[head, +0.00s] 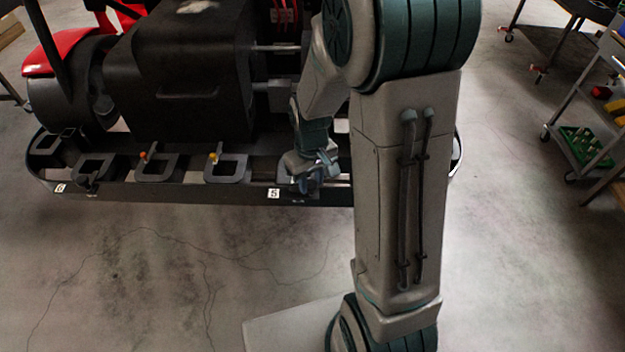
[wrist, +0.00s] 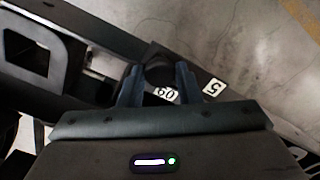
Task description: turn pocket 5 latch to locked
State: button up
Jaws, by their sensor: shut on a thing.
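The pocket 5 label (head: 273,193) is a white tag on the black front rail of the kart stand, and it also shows in the wrist view (wrist: 214,88). My gripper (head: 318,172) is just right of this label at the rail. In the wrist view its two dark fingers (wrist: 160,85) stand on either side of a dark rounded part, which I take for the pocket 5 latch (wrist: 159,71). The gripper is shut on it. A second white tag (wrist: 166,94) shows between the fingers. My arm and gripper hide most of the latch in the head view, so its angle cannot be told.
The kart's large black body (head: 180,80) rises just behind the rail. A cart with a green tray (head: 585,148) stands far right. The floor in front is clear.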

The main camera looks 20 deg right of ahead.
jog(key=m+b, duration=0.1)
jog(key=m, duration=1.1)
jog(key=shift+m+p, duration=0.3)
jog(key=shift+m, duration=1.5)
jog(key=o, duration=1)
jog(key=shift+c, duration=0.2)
jog(key=shift+r, duration=0.1)
